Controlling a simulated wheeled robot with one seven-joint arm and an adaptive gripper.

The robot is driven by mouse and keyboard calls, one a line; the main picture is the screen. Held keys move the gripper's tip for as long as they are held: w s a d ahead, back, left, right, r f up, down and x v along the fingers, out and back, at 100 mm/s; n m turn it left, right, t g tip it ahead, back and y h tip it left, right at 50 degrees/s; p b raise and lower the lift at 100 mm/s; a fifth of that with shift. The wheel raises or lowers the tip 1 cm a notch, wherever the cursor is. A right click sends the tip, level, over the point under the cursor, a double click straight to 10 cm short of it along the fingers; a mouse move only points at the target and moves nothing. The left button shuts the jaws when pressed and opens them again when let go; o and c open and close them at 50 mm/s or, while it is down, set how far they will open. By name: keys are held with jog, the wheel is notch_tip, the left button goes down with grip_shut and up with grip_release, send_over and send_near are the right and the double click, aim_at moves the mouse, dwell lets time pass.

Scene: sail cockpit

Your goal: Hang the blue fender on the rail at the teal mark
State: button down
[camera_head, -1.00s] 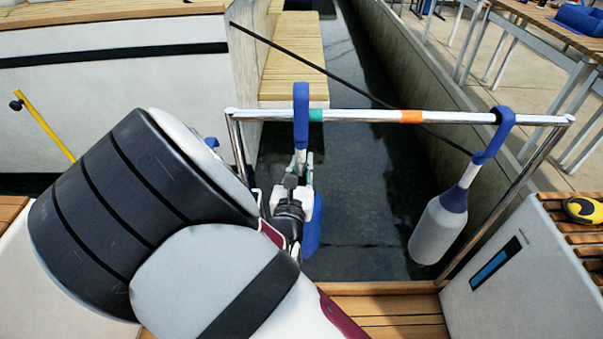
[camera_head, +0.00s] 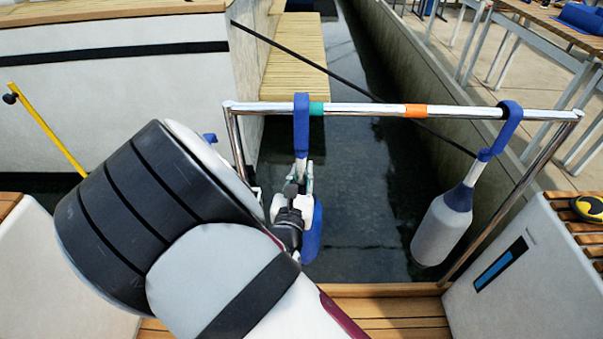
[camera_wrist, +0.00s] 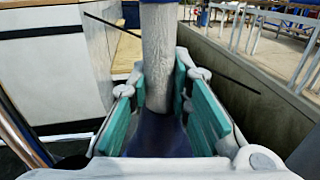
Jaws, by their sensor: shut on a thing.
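The blue fender (camera_head: 312,236) hangs upright below the rail (camera_head: 365,109), its body partly hidden behind my gripper. Its blue hook (camera_head: 301,135) crosses in front of the rail and rises a little above it, just left of and beside the teal mark (camera_head: 317,108). I cannot tell whether the hook rests on the rail. My gripper (camera_head: 304,178) is shut on the fender's pale neck, below the hook. In the wrist view the neck (camera_wrist: 159,60) stands between the teal finger pads, with the blue body below.
A white fender (camera_head: 441,230) with a blue hook hangs at the rail's right end. An orange mark (camera_head: 415,110) is between. A dark rope (camera_head: 345,80) runs diagonally behind the rail. A white seat block (camera_head: 500,240) stands at the right; water lies beyond.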

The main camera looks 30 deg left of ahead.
jog(key=c, duration=1.4)
grip_release()
jog(key=shift+s, duration=0.1)
